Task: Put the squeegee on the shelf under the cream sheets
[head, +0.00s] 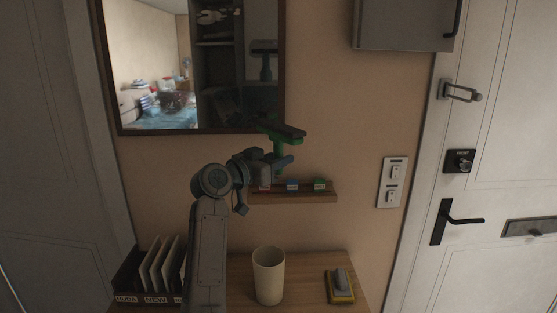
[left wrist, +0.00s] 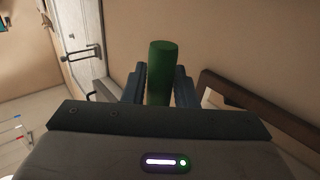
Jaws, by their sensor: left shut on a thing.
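In the left wrist view the green handle (left wrist: 159,72) stands between the two blue-grey fingers (left wrist: 159,88); the head is hidden there. I see no cream sheets and cannot make out the shelf under them. My right gripper is not in view.
A framed mirror (head: 160,60) reflects a room and dark shelves. The wooden wall ledge (head: 300,196) carries small coloured items. Below, a wooden table (head: 225,270) holds a cream cup (head: 268,276), a yellow-and-grey brush-like object (head: 341,286) and a file rack (head: 150,277). A white door (head: 510,110) is at right.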

